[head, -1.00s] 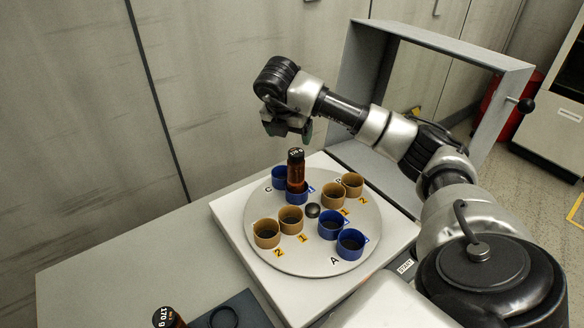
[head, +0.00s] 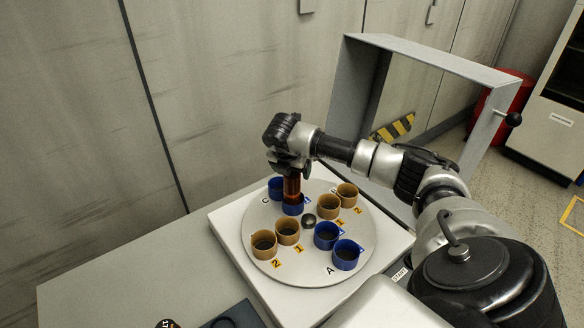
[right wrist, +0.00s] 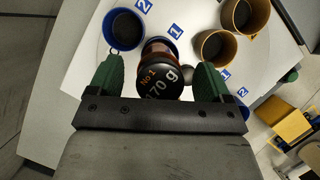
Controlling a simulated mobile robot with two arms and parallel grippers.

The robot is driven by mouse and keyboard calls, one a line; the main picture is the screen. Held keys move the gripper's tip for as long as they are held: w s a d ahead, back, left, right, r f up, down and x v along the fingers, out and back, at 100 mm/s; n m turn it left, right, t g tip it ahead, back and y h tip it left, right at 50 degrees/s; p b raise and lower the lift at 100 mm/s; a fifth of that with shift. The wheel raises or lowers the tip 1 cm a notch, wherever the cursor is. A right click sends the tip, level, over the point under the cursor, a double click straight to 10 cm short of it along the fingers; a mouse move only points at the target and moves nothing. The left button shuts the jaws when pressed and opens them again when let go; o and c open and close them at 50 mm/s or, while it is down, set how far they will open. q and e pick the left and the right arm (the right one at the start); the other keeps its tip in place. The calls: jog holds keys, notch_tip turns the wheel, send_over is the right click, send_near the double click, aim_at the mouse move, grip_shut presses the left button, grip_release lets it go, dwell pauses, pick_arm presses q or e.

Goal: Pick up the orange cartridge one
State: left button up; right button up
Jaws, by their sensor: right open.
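The orange-brown cartridge (head: 292,190) stands upright in a blue cup on the round turntable in the head view. Its black cap, marked "No1" and "170 g", faces the camera in the right wrist view (right wrist: 160,80). My right gripper (head: 288,170) is over the cartridge's top and hides its cap in the head view. In the right wrist view, its two green fingers (right wrist: 158,78) are open, one on each side of the cap, with gaps. A second cartridge (head: 167,324) barely shows at the bottom edge of the head view. My left gripper is not in view.
The round turntable (head: 290,268) on a white base bears several blue and tan cups, including an empty blue cup (head: 347,254) and a tan cup (head: 263,243). A grey open frame (head: 440,62) stands behind my right arm. The bench left of the turntable is clear.

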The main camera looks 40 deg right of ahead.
jog(key=shift+r, duration=0.1)
jog(key=c, duration=1.3)
